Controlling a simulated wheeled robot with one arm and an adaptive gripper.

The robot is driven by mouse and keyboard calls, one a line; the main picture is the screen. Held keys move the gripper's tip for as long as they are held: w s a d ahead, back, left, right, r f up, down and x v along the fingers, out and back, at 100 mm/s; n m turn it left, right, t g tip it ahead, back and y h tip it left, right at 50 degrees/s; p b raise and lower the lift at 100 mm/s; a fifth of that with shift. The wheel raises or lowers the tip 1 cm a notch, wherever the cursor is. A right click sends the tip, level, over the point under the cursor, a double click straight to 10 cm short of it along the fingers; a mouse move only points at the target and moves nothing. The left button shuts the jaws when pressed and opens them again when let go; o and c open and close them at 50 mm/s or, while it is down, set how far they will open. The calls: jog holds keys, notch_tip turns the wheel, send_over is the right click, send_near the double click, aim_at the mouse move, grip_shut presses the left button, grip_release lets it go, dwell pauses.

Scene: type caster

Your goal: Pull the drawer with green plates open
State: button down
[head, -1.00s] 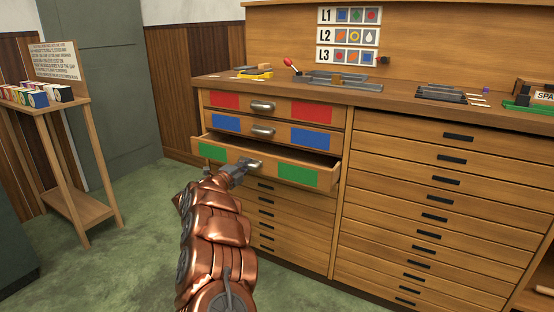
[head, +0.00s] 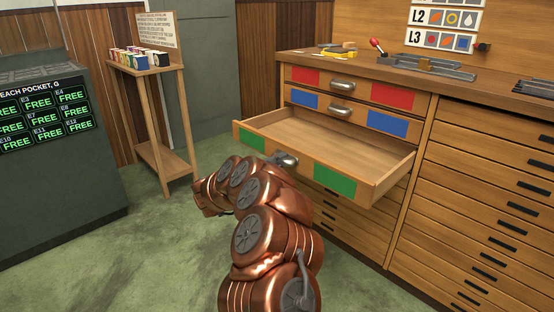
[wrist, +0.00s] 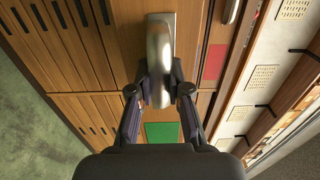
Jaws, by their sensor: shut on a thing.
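The drawer with green plates (head: 333,181) stands well out from the cabinet in the head view, and its inside looks empty. One green plate is at its front left and one at its front right. In the head view my copper arm reaches to the handle (head: 287,160) and hides part of the drawer front.
Above it, the blue-plate drawer (head: 343,115) and the red-plate drawer (head: 345,87) are shut. Shallow drawers (head: 490,210) with black pulls fill the right. A wooden stand (head: 150,110) and a dark cabinet (head: 60,190) are at left. Green floor (head: 150,250) is free before the drawer.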

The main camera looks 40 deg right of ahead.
jog(key=shift+f, duration=0.1)
jog(key=c, duration=1.1)
grip_release()
jog(key=a, duration=1.2)
jog(key=shift+s, duration=0.35)
